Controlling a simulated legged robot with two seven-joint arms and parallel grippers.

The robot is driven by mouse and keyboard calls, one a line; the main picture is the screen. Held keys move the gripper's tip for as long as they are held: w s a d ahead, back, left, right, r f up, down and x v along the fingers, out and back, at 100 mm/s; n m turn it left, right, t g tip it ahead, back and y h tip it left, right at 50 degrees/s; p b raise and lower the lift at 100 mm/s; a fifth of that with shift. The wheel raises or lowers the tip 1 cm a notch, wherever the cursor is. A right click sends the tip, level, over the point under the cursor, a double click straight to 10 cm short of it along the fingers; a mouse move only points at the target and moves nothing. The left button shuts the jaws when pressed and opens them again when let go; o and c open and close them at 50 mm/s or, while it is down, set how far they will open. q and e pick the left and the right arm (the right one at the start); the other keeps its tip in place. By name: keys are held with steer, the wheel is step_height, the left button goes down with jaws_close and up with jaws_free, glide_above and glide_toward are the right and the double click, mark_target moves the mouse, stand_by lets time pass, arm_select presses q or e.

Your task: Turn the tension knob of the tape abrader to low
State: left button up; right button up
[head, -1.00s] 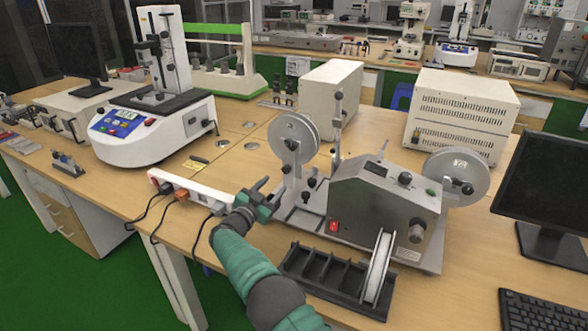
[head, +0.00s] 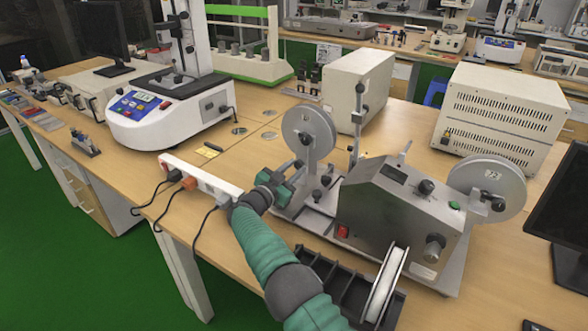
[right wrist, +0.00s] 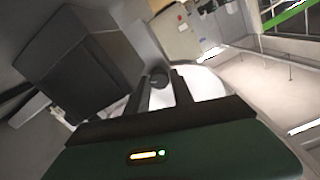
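The tape abrader (head: 385,212) is a grey metal machine with two reels, at the front right of the table in the head view. I cannot tell which is the tension knob. My right gripper (head: 284,182) is just left of the abrader, near the left reel's base. In the right wrist view the fingers (right wrist: 160,92) are apart, and a dark round knob (right wrist: 158,76) shows beyond and between them. My left gripper is not in view.
A white power strip (head: 205,180) with cables lies left of my right gripper. A black rack with a white tape reel (head: 385,285) stands in front of the abrader. A blue-and-white tester (head: 165,112), beige boxes (head: 505,118) and a monitor (head: 562,225) surround it.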

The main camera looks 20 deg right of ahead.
steer(key=shift+d+r, duration=0.1)
steer(key=shift+d, duration=0.1)
jaws_close()
steer(key=shift+a, duration=0.1)
steer(key=shift+r+p, duration=0.15)
steer(key=shift+p, duration=0.25)
steer(key=n+p, duration=0.2)
steer(key=p, duration=0.1)
steer(key=shift+r, duration=0.15)
steer(key=n+p, duration=0.1)
steer(key=n, duration=0.1)
steer(key=shift+w+n+p, duration=0.1)
steer(key=shift+n+p, duration=0.55)
steer(key=shift+n, duration=0.75)
